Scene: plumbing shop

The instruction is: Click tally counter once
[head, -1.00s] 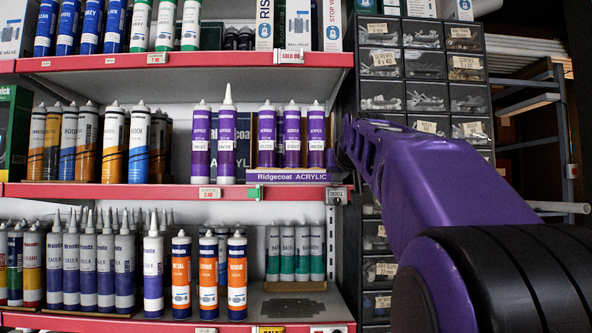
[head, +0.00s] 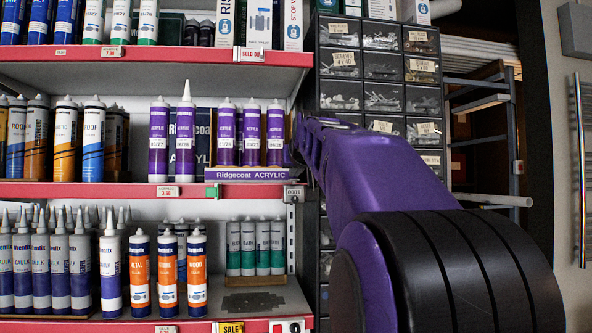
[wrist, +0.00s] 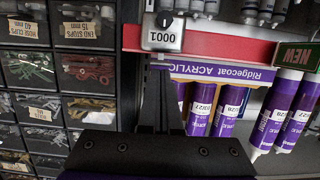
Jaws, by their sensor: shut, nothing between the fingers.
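The tally counter (head: 294,194) is a small grey box on the right end of the middle red shelf edge, and its display reads 0001. My gripper (wrist: 164,72) shows as a dark body at the bottom with narrow fingers pointing up toward the counter. The fingers are shut and empty, and their tips look close below the counter in that picture. Whether they touch it I cannot tell. In the head view, my arm hides the gripper.
Purple acrylic tubes (head: 226,137) stand in a Ridgecoat carton (head: 240,174) just left of the counter. A dark drawer cabinet (head: 341,59) with small parts stands right of the shelves. A pipe rack (head: 480,120) and a towel rail (head: 579,170) are further right.

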